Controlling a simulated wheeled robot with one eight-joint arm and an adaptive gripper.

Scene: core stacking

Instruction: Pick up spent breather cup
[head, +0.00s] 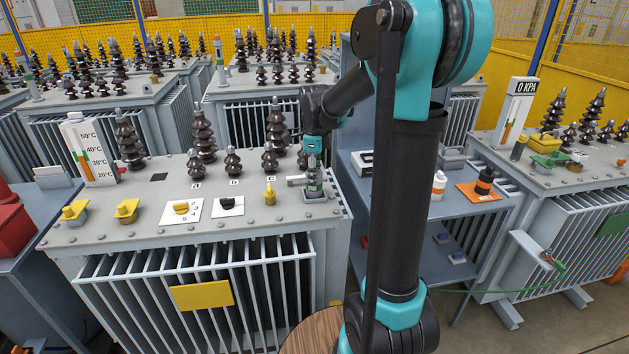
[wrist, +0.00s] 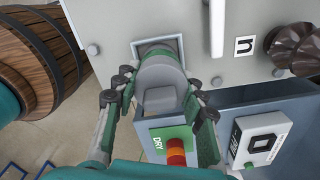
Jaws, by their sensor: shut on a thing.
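The spent breather cup (wrist: 160,99) is a grey-green rounded cup in the middle of the wrist view. It sits at a square fitting (wrist: 150,45) on the transformer's top corner; I cannot tell whether it is clear of it. My gripper (wrist: 160,82) is shut on the cup, with one finger on each side. In the head view my gripper (head: 314,168) points down over the right front corner of the transformer top (head: 150,215), and the cup (head: 315,187) is small and partly hidden there.
A pale pipe (head: 296,181) stands close beside the cup. Dark ribbed bushings (head: 277,130) and a yellow valve (head: 270,194) are nearby. A blue-grey shelf (head: 480,215) at the right holds bottles.

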